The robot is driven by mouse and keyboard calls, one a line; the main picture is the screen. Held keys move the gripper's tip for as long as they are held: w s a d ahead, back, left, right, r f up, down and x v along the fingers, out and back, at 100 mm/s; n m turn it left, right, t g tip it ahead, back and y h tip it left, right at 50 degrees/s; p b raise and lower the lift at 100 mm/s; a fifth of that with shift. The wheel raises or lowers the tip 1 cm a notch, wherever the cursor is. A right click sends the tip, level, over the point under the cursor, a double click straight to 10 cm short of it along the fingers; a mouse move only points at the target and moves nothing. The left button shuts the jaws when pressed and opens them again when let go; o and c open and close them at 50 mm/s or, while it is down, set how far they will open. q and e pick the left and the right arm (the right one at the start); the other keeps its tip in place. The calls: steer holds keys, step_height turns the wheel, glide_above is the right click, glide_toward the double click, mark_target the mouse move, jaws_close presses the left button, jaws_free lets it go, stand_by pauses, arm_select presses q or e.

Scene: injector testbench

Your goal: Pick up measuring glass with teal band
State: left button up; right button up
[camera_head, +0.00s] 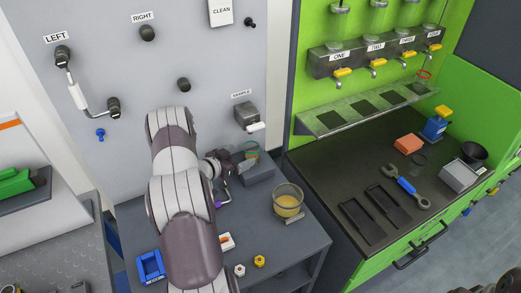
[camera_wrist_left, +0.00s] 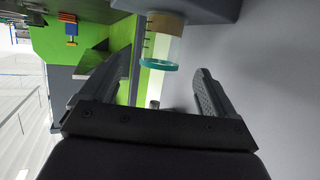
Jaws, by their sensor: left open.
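The measuring glass with the teal band (camera_head: 251,149) stands on a grey block on the small grey table, below the SAMPLE spout, partly hidden by my left gripper (camera_head: 236,166). In the left wrist view the clear glass (camera_wrist_left: 160,48) shows its teal band (camera_wrist_left: 158,65) and a tan part at its far end. My left gripper (camera_wrist_left: 158,72) is open there, with one finger on each side of the band. Gaps show between the fingers and the glass.
A beaker of yellow liquid (camera_head: 288,201) stands right of the block (camera_head: 260,174). The SAMPLE spout (camera_head: 248,116) hangs close above the glass. A blue holder (camera_head: 151,267) and yellow nut (camera_head: 260,261) lie nearer. The dark bench (camera_head: 330,172) is at right.

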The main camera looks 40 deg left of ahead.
mark_target(246, 155)
arm_select(q)
steer(key=p+x, duration=0.1)
steer(key=x, duration=0.4)
steer(key=p+x, duration=0.1)
steer(key=x, duration=0.1)
steer(key=shift+a+f+p, duration=0.1)
steer(key=shift+f+p, duration=0.25)
steer(key=shift+f, duration=0.05)
steer(key=shift+w+f, duration=0.15)
steer(key=shift+w, duration=0.1)
steer(key=shift+s, duration=0.1)
steer(key=c, duration=1.1)
steer(key=shift+c, duration=0.5)
